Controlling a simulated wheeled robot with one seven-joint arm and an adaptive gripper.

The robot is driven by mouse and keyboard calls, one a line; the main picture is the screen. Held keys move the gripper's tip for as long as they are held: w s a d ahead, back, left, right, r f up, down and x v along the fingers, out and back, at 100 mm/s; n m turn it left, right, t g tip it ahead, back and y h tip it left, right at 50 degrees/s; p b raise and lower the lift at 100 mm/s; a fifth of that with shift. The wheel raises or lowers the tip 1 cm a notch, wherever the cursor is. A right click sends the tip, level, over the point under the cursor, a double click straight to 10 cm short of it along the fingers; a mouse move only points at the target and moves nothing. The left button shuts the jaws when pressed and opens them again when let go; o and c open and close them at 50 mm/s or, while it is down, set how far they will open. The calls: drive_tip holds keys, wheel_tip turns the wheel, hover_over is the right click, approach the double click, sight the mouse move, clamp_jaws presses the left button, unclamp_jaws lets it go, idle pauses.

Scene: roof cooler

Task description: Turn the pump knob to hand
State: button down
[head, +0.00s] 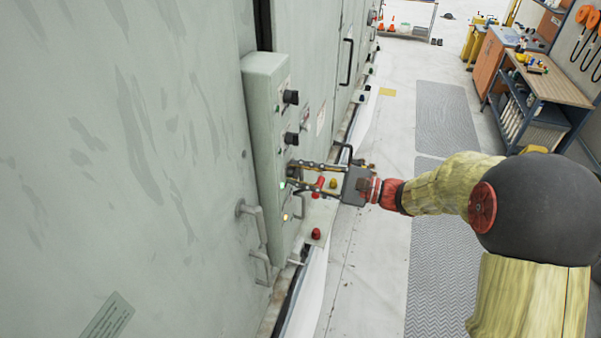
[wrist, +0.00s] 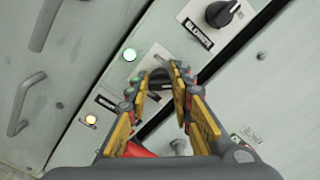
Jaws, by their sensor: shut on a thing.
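A grey-green control box (head: 262,120) hangs on the panel wall, with black rotary knobs in a column on its face. The upper knob (head: 290,97) and the middle knob (head: 291,139) are uncovered. My gripper (head: 294,173) reaches from the right to the third position down and is shut on the knob there. In the wrist view my fingertips (wrist: 166,76) close around this knob, which they mostly hide. Its pointer direction and label cannot be read. The blower knob (wrist: 221,14) stands clear of my fingers, above its label.
A lit green lamp (wrist: 129,54) and a lit amber lamp (wrist: 91,119) sit beside my fingers. A red button (head: 316,233) and wall handles (head: 250,222) are close below. The floor to the right is open; a workbench (head: 548,82) stands at the far right.

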drive_tip(key=shift+f, duration=0.1)
drive_tip(key=c, duration=1.6)
unclamp_jaws()
drive_tip(key=shift+o, duration=0.2)
drive_tip(key=v, duration=1.2)
